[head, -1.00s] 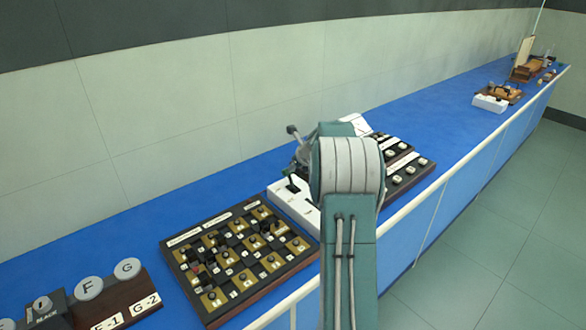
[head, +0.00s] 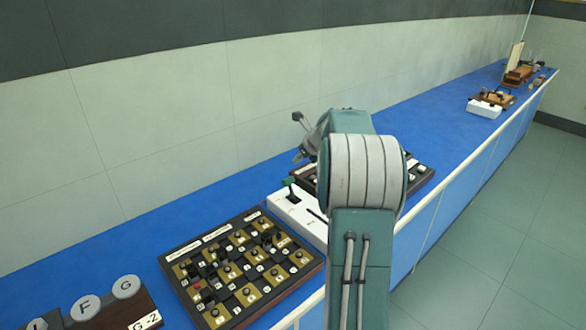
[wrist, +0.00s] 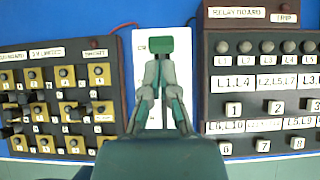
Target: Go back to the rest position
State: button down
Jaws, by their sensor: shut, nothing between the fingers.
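My gripper (wrist: 158,68) shows in the wrist view with its two fingers together and nothing between them. It points toward a green-topped lever (wrist: 158,46) on a white box (wrist: 124,75); the fingertips overlap the lever's near edge in the picture, and I cannot tell the gap. In the head view the green lever (head: 289,182) stands upright on the white box (head: 298,210), visibly apart from my arm. My folded arm is in front there, and the gripper (head: 304,153) is mostly hidden behind it.
A switch board (head: 240,265) lies left of the white box, a relay board (wrist: 262,78) right of it. A lettered knob panel (head: 95,310) is at front left. The blue bench (head: 410,110) runs back along the wall, with free surface before the far items.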

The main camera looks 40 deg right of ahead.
jog(key=shift+s+d+r, duration=0.25)
jog(key=shift+d+r, duration=0.05)
jog(key=shift+r, duration=0.2)
jog(key=shift+a, duration=0.15)
